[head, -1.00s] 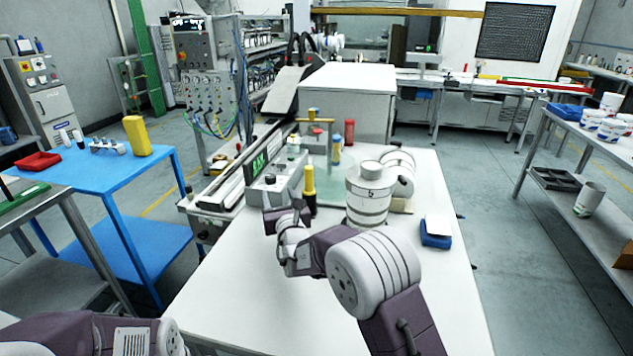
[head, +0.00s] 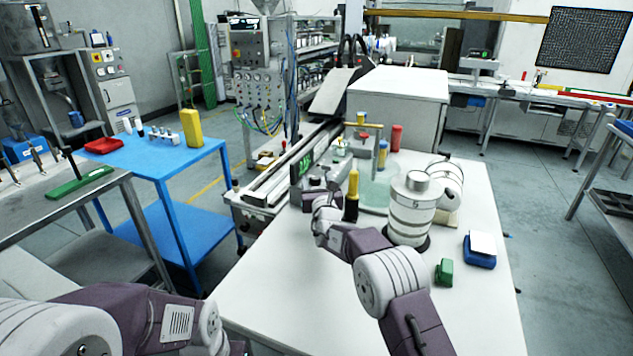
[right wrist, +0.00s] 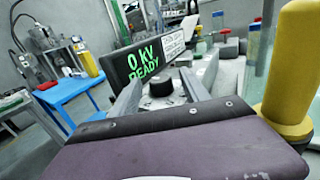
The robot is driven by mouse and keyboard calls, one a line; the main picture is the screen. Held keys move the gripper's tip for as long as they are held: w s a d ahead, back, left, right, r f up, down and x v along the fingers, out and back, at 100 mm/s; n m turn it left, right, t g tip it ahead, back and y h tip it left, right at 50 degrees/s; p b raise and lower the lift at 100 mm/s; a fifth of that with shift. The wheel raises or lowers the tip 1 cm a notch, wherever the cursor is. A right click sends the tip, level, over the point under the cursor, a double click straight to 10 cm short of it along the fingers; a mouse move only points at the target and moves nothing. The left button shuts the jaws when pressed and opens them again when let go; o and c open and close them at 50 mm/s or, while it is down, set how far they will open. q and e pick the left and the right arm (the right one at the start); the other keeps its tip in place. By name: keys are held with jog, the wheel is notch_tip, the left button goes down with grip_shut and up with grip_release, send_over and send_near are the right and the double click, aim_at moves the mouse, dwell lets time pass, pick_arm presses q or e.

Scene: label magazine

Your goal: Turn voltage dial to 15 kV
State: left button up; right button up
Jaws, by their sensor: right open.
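The voltage unit's dark display (right wrist: 155,45) reads "0 kV READY" in green in the right wrist view. It also shows in the head view (head: 303,165) on the worktable. The voltage dial is a short black knob (right wrist: 161,88) on the unit's grey top, in front of the display. My right gripper (right wrist: 159,82) is open, with one finger on each side of the knob in the picture. Whether they touch it, I cannot tell. My left arm shows at the lower left of the head view, but its gripper is out of view.
A yellow-and-black upright tool (head: 352,193) stands close right of my right gripper, large in the wrist view. White stacked cylinders (head: 411,212), a green block (head: 444,272) and a blue box (head: 480,255) are further right. The table's front left (head: 265,290) is clear.

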grip_shut()
jog(key=shift+a+r+m+h, duration=0.25)
jog(key=shift+m+h, duration=0.15)
jog(key=shift+h, duration=0.3)
jog(key=shift+r+m+h+p, duration=0.1)
jog(key=shift+m+h+p, duration=0.35)
jog(key=shift+h, duration=0.15)
jog(key=m+h+p, duration=0.1)
jog(key=h+p, duration=0.1)
jog(key=shift+a+r+m+h+p, duration=0.2)
jog(key=shift+a+m+h+p, duration=0.05)
jog(key=shift+m+h+p, duration=0.1)
jog(key=shift+f+m+h+p, duration=0.2)
jog(key=shift+m+h, duration=0.15)
jog(key=shift+h, duration=0.25)
jog(key=shift+f+m+h+p, duration=0.2)
jog(key=shift+m+h, duration=0.15)
jog(key=shift+h, duration=0.2)
grip_release()
